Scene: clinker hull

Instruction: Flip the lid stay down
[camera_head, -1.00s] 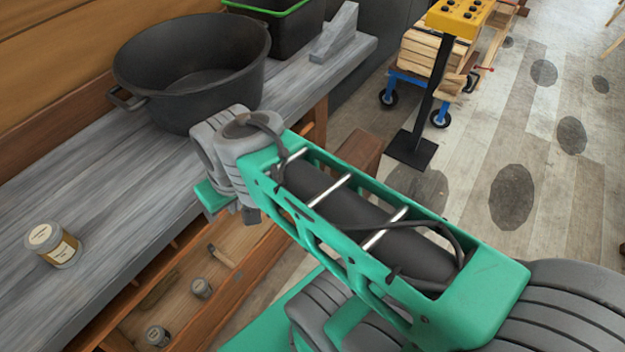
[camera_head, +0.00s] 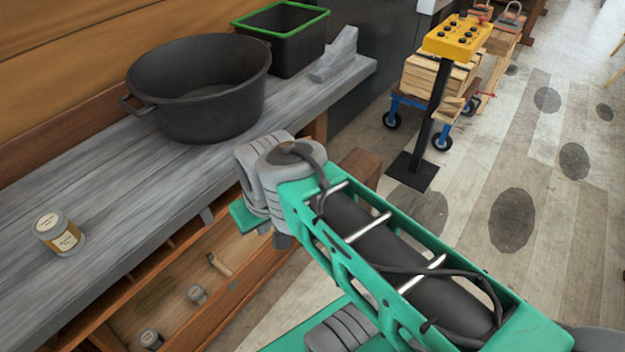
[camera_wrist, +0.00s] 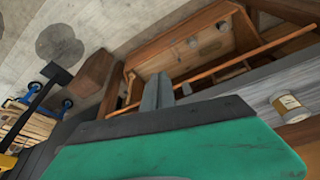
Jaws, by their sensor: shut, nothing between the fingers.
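I cannot pick out the lid stay for certain in either view. An open wooden compartment (camera_head: 172,290) lies below the grey bench, with small things inside; it also shows in the wrist view (camera_wrist: 180,55). A long thin wooden strip (camera_wrist: 235,65) runs along its bench side. My gripper (camera_wrist: 157,92) is shut and empty, its grey fingers pointing toward the compartment. Most of the gripper is hidden behind my wrist there.
The grey bench (camera_head: 110,190) carries a labelled tin (camera_head: 60,235), a large black tub (camera_head: 198,90) and a green-rimmed black crate (camera_head: 285,38). A yellow control box (camera_head: 457,35) on a black post and a wood-laden cart (camera_head: 437,78) stand right. Floor beyond is open.

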